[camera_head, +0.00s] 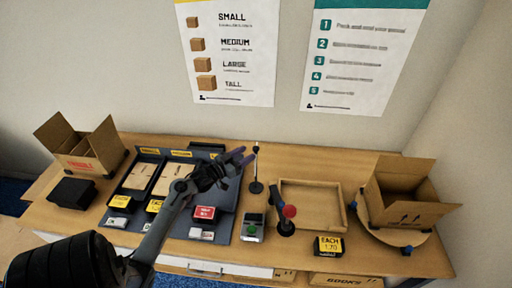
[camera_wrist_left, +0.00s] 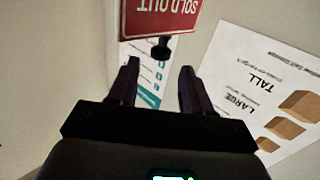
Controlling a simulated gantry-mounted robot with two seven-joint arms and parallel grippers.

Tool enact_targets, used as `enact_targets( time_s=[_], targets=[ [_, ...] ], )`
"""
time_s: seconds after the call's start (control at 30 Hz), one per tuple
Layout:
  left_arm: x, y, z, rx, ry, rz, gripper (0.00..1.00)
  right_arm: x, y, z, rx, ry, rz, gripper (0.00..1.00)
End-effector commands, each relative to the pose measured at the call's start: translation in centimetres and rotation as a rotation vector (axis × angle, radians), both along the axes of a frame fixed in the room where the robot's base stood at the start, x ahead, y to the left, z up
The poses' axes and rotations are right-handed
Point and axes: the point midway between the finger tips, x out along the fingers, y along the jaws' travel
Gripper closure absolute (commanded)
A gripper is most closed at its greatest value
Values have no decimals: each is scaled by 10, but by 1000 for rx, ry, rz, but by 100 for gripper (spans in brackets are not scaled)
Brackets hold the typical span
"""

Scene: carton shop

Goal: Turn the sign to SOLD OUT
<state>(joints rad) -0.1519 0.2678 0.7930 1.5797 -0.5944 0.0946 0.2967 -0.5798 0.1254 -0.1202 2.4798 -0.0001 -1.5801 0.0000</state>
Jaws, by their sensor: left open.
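A red sign (camera_wrist_left: 165,14) with white SOLD OUT lettering shows upside down at the top of the left wrist view, cut off by the frame edge. A black knob or clamp (camera_wrist_left: 160,47) is at its edge. In the head view a thin black stand (camera_head: 256,187) rises from the table, and the sign face cannot be made out there. My left gripper (camera_head: 244,156) is open beside the top of this stand. In the left wrist view its fingers (camera_wrist_left: 160,68) point towards the knob, with nothing visible between them. My right gripper is not in view.
A dark tray (camera_head: 227,222) with flat cartons and labels lies left of the stand. An empty wooden tray (camera_head: 343,207), a device with a red knob (camera_head: 289,211) and a yellow price block (camera_head: 328,246) are on the right. Open cartons stand at the left (camera_head: 88,153) and right (camera_head: 405,193).

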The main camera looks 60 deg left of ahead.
Motion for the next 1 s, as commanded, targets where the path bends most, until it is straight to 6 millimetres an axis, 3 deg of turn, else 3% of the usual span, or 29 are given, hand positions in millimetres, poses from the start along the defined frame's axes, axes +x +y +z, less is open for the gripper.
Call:
enact_targets(
  time_s=[0.2,0.4,0.83,1.0],
  targets=[
    [34,6,2,-1,-1,2,51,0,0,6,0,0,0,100],
    [53,9,1,1,0,1,51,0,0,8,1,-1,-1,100],
    [60,10,0,2,1,1,51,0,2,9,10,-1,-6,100],
    [59,10,0,2,1,1,77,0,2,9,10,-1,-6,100]
  ],
)
